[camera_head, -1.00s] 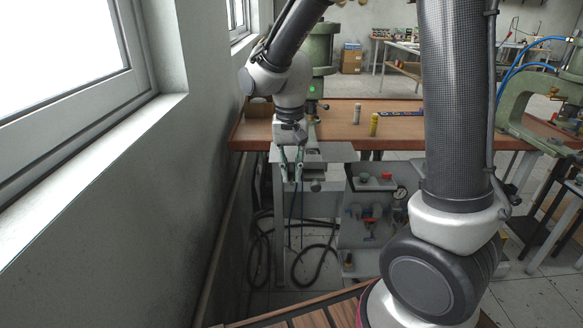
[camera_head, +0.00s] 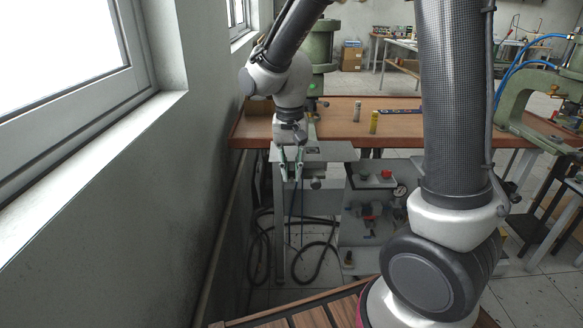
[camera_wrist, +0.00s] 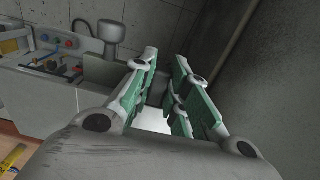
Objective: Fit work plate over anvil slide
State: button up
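My gripper (camera_head: 291,168) points down beside a flat grey plate (camera_head: 335,152) at the front edge of the brown bench. Its two green-padded fingers stand apart, and I see nothing held between them. In the wrist view, my gripper (camera_wrist: 166,62) also shows a gap between its fingers, with a bright pale patch lower down in it. I cannot tell whether the grey plate is the work plate. A small round knob (camera_head: 316,183) sits below the plate, just right of the fingers. I cannot make out the anvil slide for certain; my arm and gripper hide part of this area.
The wall (camera_head: 190,200) is close on the left. A green press (camera_head: 320,50) stands behind my arm. A panel with valves (camera_head: 370,210) and black hoses (camera_head: 315,262) are below.

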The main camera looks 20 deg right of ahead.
jog(key=o, duration=0.4)
jog(key=shift+o, duration=0.2)
notch_tip(320, 180, up, 12)
jog(key=shift+a, duration=0.15)
jog(key=s+d+r+n+t, duration=0.2)
jog(key=s+d+n+t, duration=0.1)
jog(key=s+d, duration=1.2)
jog(key=s+t, duration=0.1)
jog(key=s, duration=0.3)
jog(key=shift+r+n, duration=0.15)
jog(key=shift+n, duration=0.15)
